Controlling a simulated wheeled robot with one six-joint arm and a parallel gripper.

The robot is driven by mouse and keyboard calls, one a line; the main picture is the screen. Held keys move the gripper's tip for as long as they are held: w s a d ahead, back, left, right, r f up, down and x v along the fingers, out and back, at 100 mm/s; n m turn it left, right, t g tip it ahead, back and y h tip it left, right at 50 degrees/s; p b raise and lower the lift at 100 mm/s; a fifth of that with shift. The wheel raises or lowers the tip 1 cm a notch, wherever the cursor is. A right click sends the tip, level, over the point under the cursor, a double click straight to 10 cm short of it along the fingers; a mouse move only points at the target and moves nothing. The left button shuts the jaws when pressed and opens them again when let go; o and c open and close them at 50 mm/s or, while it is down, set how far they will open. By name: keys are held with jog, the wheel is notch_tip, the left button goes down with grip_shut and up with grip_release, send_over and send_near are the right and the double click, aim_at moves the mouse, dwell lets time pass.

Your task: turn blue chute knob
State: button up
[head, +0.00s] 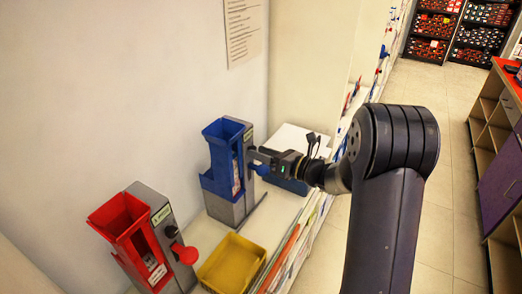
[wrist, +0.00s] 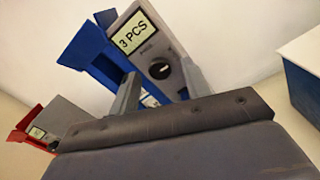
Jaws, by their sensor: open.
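The blue chute (head: 216,180) is a blue hopper on a grey stand against the wall. It also shows in the wrist view (wrist: 88,52), tilted in the picture. Its grey panel (wrist: 150,38) bears a "3 PCS" label and a round dark knob (wrist: 160,69) with a white mark. My gripper (head: 256,155) is at the chute's right side, close to the panel. In the wrist view my gripper (wrist: 161,88) is open, with one finger on each side of the knob in the picture. I cannot tell whether they touch it. The head view hides the knob behind my gripper.
A yellow bin (head: 231,264) sits between the chutes, toward the front. A white-topped blue box (head: 290,142) lies behind my gripper. The floor (head: 440,225) at right is open.

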jog(key=shift+w+a, duration=0.15)
jog(key=shift+a, duration=0.1)
jog(key=shift+c, duration=0.5)
jog(key=c, duration=0.9)
